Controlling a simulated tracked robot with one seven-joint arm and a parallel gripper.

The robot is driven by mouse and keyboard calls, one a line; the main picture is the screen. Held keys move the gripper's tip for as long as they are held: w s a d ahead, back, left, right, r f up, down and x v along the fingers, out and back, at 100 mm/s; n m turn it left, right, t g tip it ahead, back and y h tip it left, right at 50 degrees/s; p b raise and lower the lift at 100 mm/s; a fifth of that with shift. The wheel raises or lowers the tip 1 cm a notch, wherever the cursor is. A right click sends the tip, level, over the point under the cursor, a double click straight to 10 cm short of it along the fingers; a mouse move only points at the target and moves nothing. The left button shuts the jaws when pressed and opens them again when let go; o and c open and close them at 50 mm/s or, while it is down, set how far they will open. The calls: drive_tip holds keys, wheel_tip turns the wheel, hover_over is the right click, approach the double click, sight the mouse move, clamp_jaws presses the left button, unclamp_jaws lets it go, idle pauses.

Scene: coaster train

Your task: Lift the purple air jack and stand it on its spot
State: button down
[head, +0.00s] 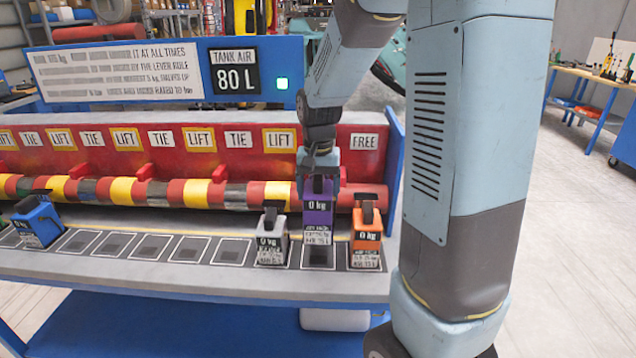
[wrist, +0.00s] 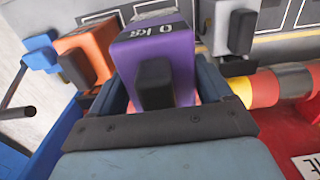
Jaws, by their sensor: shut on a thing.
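The purple air jack (head: 318,212) is upright in my gripper (head: 319,170), which is shut on its upper part from above. Its lower edge appears raised off the bench, with a dark square spot (head: 318,257) showing just below it. In the wrist view the purple jack (wrist: 178,50) sits between my two fingers (wrist: 160,88), with its black handle and "0 kg" label showing. Its underside is hidden.
A grey jack (head: 271,245) stands close on the left and an orange jack (head: 366,240) close on the right. A blue jack (head: 38,222) stands far left. The red and yellow roller (head: 265,194) runs behind. Empty spots (head: 150,247) lie to the left.

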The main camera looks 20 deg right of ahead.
drive_tip(key=shift+f, duration=3.8)
unclamp_jaws()
wheel_tip(320, 180, up, 13)
drive_tip(key=shift+f, duration=0.15)
drive_tip(key=shift+r, duration=0.6)
drive_tip(key=s+r+n+t, duration=0.2)
drive_tip(key=s+r, duration=0.2)
drive_tip(key=s, duration=0.6)
drive_tip(key=s+r+n+t, duration=0.2)
drive_tip(key=s+r, duration=0.3)
drive_tip(key=s, duration=0.5)
drive_tip(key=shift+r+n+t, duration=0.3)
drive_tip(key=shift+t, duration=0.5)
